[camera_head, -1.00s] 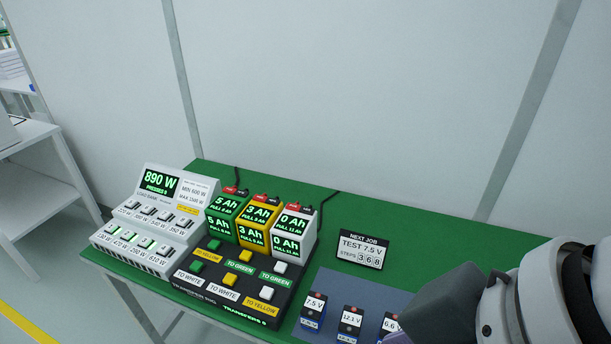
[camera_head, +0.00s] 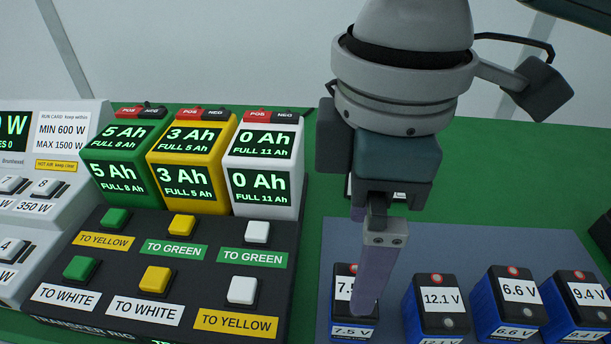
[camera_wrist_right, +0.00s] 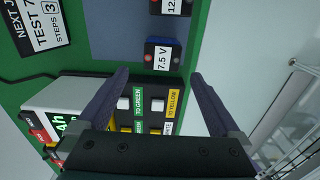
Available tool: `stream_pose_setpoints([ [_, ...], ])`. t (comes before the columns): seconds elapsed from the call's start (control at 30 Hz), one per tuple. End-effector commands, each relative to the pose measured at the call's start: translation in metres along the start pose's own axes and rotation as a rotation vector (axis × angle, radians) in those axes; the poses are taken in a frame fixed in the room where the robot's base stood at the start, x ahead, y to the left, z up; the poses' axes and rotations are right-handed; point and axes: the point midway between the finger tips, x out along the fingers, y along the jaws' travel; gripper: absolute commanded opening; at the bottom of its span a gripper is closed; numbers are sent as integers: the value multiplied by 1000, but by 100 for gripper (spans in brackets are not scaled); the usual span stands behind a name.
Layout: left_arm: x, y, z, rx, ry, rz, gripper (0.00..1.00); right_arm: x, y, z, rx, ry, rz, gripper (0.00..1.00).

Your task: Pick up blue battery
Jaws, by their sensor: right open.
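Several blue-and-black batteries stand in a row on a blue-grey mat (camera_head: 480,243) in the head view: the 7.5 V battery (camera_head: 340,320), 12.1 V battery (camera_head: 433,308), 6.6 V battery (camera_head: 510,300) and 9.4 V battery (camera_head: 580,300). My right gripper (camera_head: 368,285) points down above the 7.5 V battery and hides part of its top and label. In the right wrist view my right gripper (camera_wrist_right: 160,75) is open and empty, with the 7.5 V battery (camera_wrist_right: 163,56) beyond its fingertips, apart from them. My left gripper is out of view.
Left of the mat is the black transfer rig (camera_head: 205,268) with several buttons, and green, yellow and white Ah units (camera_head: 262,165) behind. A white load bank (camera_head: 45,200) stands further left. A job card (camera_wrist_right: 38,25) shows in the right wrist view.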

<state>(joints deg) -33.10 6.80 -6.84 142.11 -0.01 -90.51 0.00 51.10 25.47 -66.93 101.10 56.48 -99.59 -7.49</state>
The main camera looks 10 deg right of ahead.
Motion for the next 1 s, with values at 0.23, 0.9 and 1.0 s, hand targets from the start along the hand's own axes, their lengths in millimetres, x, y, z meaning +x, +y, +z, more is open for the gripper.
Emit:
stream_pose_setpoints([
  [0.23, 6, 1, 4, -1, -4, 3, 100, 32, 0, 0, 1, 0, 0, 100],
  [0.9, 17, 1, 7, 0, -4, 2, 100, 85, -1, 1, -2, 1, 2, 98],
  [1.0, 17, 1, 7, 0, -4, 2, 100, 84, -1, 1, -2, 1, 2, 86],
])
